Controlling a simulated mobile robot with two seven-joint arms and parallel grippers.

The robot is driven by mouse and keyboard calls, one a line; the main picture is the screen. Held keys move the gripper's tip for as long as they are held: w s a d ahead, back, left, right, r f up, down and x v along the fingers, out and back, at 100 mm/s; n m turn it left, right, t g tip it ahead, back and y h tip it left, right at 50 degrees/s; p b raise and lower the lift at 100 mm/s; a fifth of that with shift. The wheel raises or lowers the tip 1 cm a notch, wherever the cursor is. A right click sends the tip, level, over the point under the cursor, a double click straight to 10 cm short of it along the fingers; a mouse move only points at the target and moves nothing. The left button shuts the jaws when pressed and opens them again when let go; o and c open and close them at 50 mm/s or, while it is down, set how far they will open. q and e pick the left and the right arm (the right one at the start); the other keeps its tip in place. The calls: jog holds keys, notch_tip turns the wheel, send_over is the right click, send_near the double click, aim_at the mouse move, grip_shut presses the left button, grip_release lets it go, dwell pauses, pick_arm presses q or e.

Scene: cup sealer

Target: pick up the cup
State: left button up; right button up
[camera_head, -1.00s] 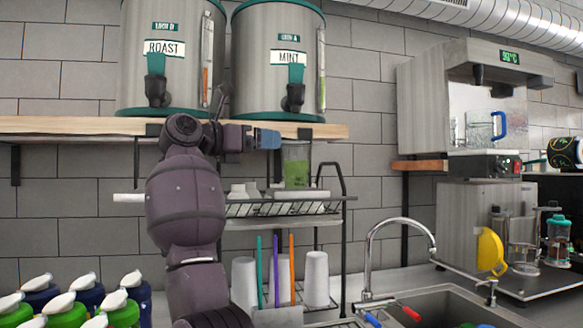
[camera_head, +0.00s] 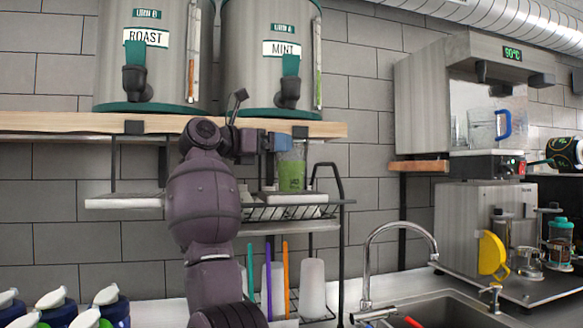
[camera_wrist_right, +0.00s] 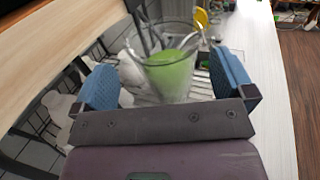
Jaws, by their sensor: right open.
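The cup (camera_head: 291,172) is clear and holds green liquid. It stands upright on a white pad on the wire rack, under the urn labelled MINT. My right gripper (camera_head: 280,141) is at the cup's upper left in the head view, its blue fingers partly overlapping the rim area. In the right wrist view the gripper (camera_wrist_right: 166,78) is open, with one blue finger on each side of the cup (camera_wrist_right: 168,76). Gaps show between the fingers and the cup. My left gripper is not in view.
A wooden shelf (camera_head: 70,124) with two urns hangs just above the gripper. The wire rack (camera_head: 285,213) has a black upright handle to the cup's right. White cups (camera_head: 312,288) and coloured straws stand below. A sink and faucet (camera_head: 370,250) are at the right.

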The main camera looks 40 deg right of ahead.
jog(key=d, duration=0.3)
jog(key=s+d, duration=0.1)
jog(key=d, duration=0.1)
jog(key=shift+r, duration=0.15)
jog(key=shift+c, duration=0.5)
jog(key=c, duration=0.9)
jog(key=shift+c, duration=0.7)
jog(key=shift+r, duration=0.1)
